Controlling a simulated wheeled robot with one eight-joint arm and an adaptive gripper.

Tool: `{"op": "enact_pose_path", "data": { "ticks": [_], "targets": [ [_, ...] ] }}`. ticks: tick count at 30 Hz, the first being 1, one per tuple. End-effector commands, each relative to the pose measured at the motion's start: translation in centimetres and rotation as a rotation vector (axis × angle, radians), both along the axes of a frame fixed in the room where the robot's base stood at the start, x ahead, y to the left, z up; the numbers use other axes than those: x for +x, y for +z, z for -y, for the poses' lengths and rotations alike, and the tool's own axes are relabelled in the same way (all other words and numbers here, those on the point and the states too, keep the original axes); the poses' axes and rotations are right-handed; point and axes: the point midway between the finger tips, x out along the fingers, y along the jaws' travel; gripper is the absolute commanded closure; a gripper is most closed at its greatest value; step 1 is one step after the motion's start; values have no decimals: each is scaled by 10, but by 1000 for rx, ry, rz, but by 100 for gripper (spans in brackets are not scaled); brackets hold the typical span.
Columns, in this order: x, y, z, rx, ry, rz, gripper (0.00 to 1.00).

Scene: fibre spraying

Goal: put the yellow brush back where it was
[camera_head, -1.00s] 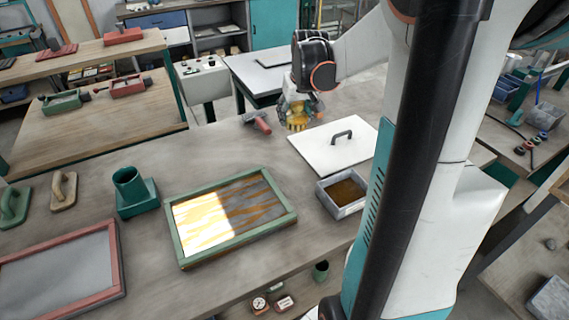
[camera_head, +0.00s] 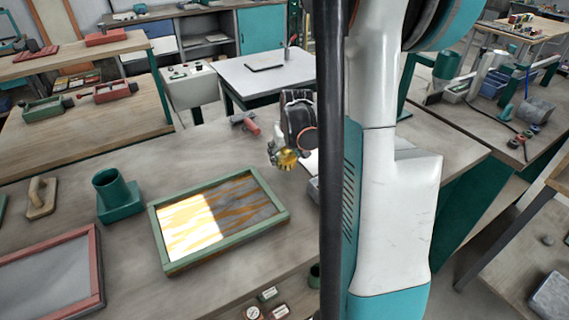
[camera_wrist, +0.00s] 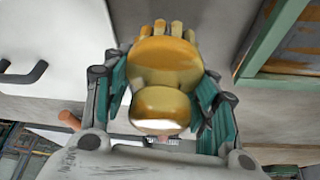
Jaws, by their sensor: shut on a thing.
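The yellow brush (camera_wrist: 165,62) is held between the teal fingers of my gripper (camera_wrist: 162,92) in the wrist view, its blunt toothed end pointing away from the wrist. In the head view the brush (camera_head: 287,160) shows small under my gripper (camera_head: 284,156), over the grey bench (camera_head: 130,155) just beyond the far right corner of the green-framed screen (camera_head: 270,185). The gap between brush and bench cannot be judged. No empty spot for the brush is marked in view.
A red-handled tool (camera_head: 247,124) lies behind the gripper. The white lid with a black handle (camera_wrist: 22,75) is left in the wrist view, mostly hidden by my arm in the head view.

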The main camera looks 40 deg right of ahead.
Motion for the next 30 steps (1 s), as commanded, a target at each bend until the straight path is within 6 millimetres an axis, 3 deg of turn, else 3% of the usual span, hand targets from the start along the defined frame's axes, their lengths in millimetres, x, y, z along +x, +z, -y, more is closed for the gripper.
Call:
{"op": "enact_pose_path", "data": {
  "ticks": [6,18,19,21,30],
  "targets": [
    [0,-33,0,0,0,0,69],
    [0,-37,0,0,0,0,69],
    [0,-36,0,0,0,0,40],
    [0,-35,0,0,0,0,27],
    [0,-35,0,0,0,0,27]
  ]
}}
